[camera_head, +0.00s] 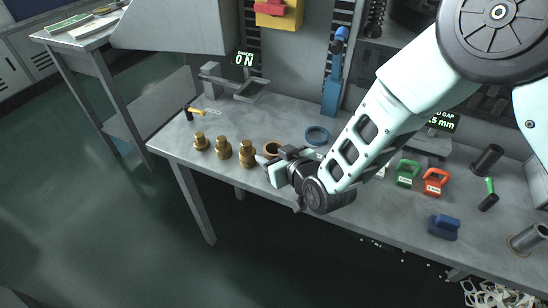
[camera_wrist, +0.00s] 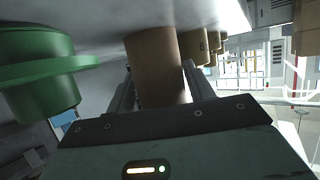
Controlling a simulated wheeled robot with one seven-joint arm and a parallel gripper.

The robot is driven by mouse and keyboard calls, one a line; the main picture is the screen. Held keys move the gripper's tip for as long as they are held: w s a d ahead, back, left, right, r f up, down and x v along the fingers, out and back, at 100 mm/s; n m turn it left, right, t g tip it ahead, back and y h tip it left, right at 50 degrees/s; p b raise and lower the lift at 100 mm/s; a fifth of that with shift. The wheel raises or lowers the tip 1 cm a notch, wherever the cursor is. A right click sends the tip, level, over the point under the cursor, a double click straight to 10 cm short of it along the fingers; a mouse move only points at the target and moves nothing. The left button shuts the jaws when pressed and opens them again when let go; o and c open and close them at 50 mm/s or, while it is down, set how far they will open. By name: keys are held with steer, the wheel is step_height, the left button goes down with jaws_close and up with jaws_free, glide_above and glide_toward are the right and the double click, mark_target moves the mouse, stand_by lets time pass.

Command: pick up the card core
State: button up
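The card core (camera_head: 272,148) looks like a short brown tube standing on the workbench, right of the brass pieces. In the wrist view the brown tube (camera_wrist: 155,62) stands between my two fingers, its lower part close to the gripper body. My gripper (camera_head: 273,160) is at the front side of the core and hides part of it. In the wrist view a finger of my gripper (camera_wrist: 158,85) lies along each side of the tube. I cannot tell whether the fingers press on it or leave a small gap.
Three brass pieces (camera_head: 223,149) stand left of the core. A blue ring (camera_head: 317,135) lies behind my gripper. A green flanged piece (camera_wrist: 40,75) is close on the left in the wrist view. Green (camera_head: 407,173) and orange (camera_head: 435,182) blocks stand at right. The bench (camera_head: 180,150) front edge is near.

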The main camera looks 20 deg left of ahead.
steer(key=c, duration=0.5)
